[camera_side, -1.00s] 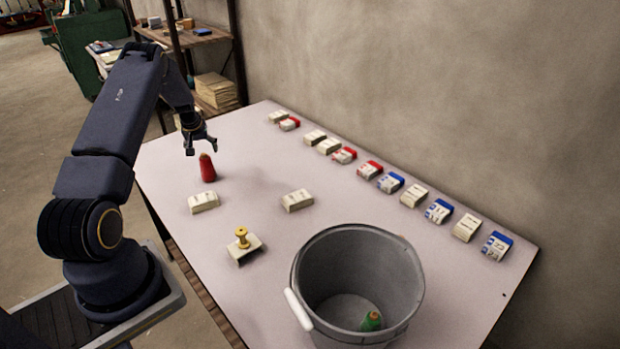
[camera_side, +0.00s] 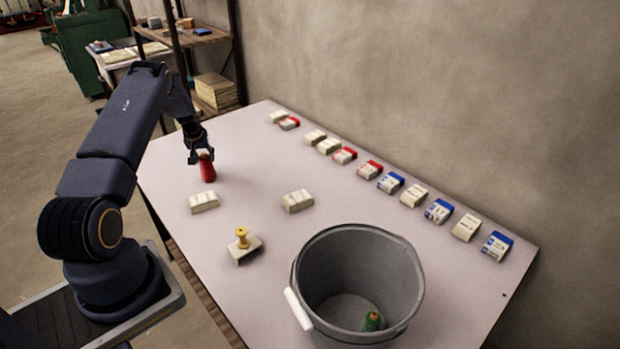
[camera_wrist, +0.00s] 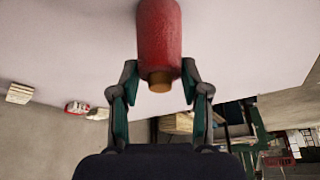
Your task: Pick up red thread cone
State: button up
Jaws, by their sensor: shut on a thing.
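The red thread cone (camera_side: 208,172) stands upright on the table at the left, below my gripper (camera_side: 201,158). My gripper has come down over the cone's upper part, and its fingers are shut on it. In the wrist view the red cone (camera_wrist: 160,40) shows with its tan tip toward the palm, between the two fingers of my gripper (camera_wrist: 160,72). The cone's base still appears to be at the table surface; I cannot tell whether it is lifted at all.
A grey bucket (camera_side: 312,262) with a green cone (camera_side: 373,321) inside stands at the front. A yellow spool (camera_side: 241,237) sits on a pale block (camera_side: 246,252). Two pale packs (camera_side: 203,202) (camera_side: 297,200) lie nearby. Several packs line the wall edge.

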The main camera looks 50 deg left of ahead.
grip_shut()
jog(key=shift+r, duration=0.15)
